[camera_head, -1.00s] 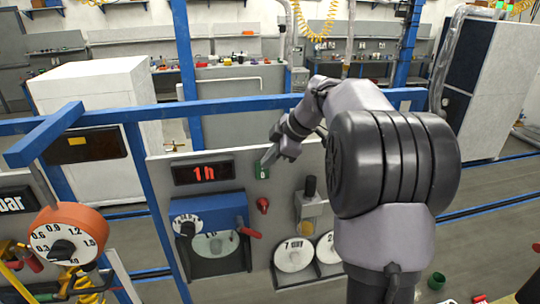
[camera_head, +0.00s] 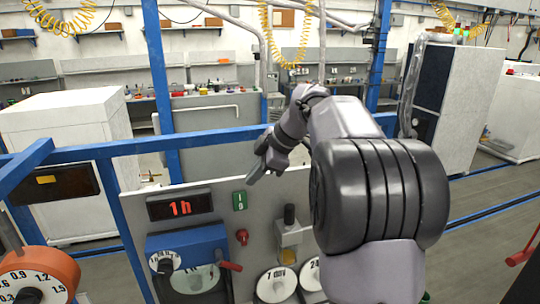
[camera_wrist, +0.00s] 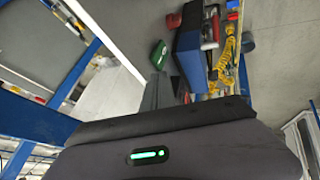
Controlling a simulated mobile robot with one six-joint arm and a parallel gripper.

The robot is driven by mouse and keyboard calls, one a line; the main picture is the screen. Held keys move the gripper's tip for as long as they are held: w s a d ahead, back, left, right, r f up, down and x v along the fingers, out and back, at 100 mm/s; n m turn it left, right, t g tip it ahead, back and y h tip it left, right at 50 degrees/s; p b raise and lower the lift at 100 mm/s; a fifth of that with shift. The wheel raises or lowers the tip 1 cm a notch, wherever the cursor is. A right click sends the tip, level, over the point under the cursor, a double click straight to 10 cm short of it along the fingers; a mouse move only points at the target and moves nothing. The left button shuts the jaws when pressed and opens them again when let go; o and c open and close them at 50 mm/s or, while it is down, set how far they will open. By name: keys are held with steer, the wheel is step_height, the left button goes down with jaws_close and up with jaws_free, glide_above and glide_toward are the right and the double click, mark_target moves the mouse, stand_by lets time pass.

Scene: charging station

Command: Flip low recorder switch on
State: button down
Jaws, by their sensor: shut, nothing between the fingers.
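A small green switch plate (camera_head: 240,201) marked "I" and "O" is on the upper part of the grey panel (camera_head: 150,190). It also shows in the wrist view as a green block (camera_wrist: 158,53). My gripper (camera_head: 252,180) is shut and empty, with its fingertips just above and right of the switch in the head view, apparently clear of it. In the wrist view the dark fingers (camera_wrist: 157,92) point towards the green switch. I cannot tell which way the switch is set. A display (camera_head: 180,206) left of it reads "1h" in red.
Below are a blue box (camera_head: 186,243) with a dial and red lever (camera_head: 231,266), a red knob (camera_head: 242,237), a dark-knobbed lever (camera_head: 289,214) and round white gauges (camera_head: 277,286). A blue rail (camera_head: 130,147) runs behind the panel top. An orange gauge (camera_head: 62,267) stands lower left.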

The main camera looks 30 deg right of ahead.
steer(key=p+v, duration=0.1)
steer(key=v, duration=1.2)
steer(key=s+a+f+m+g+b, duration=0.1)
steer(key=s+a+f+m+b, duration=0.3)
steer(key=a+f+b, duration=0.7)
steer(key=s+a+f+m+b, duration=0.35)
steer(key=a+f+b, duration=0.45)
steer(key=f, duration=0.6)
steer(key=s+a+f+m+b, duration=0.2)
steer(key=s+f+b, duration=0.3)
steer(key=f, duration=0.4)
steer(key=s+a+f+m+b, duration=0.3)
steer(key=s+f+m+b, duration=0.1)
steer(key=f, duration=0.5)
steer(key=s+a+f+m+h+b, duration=0.1)
steer(key=s+f+m+b, duration=0.3)
steer(key=f, duration=0.5)
steer(key=s+a+b, duration=0.1)
steer(key=s+b, duration=0.1)
steer(key=b, duration=0.1)
steer(key=shift+s+a+t, duration=0.15)
steer(key=shift+s+t, duration=0.15)
